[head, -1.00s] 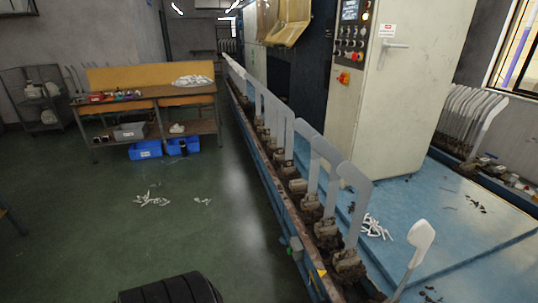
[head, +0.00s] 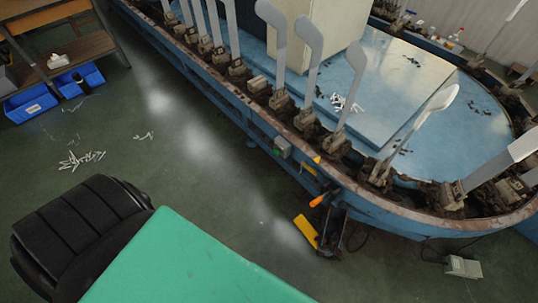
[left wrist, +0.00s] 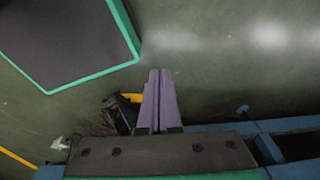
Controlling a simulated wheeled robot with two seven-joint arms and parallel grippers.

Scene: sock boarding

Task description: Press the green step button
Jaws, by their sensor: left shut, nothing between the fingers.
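A small grey box (head: 282,147) is fixed to the outer side of the blue machine rail in the head view. A green button (head: 277,153) shows on its lower left as a small spot; its details are too small to tell. My left gripper (left wrist: 161,74) shows in the left wrist view, its two purple fingers shut together and empty, with dark green floor beyond the tips. The left gripper is out of the head view, so its distance from the button cannot be told. My right gripper is in neither view.
Upright grey sock boards (head: 308,48) stand along the oval blue rail (head: 222,92). A yellow plate (head: 306,231) and an orange handle (head: 318,200) stick out near the rail's bend. A workbench (head: 65,50) and blue bins (head: 30,103) stand at left.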

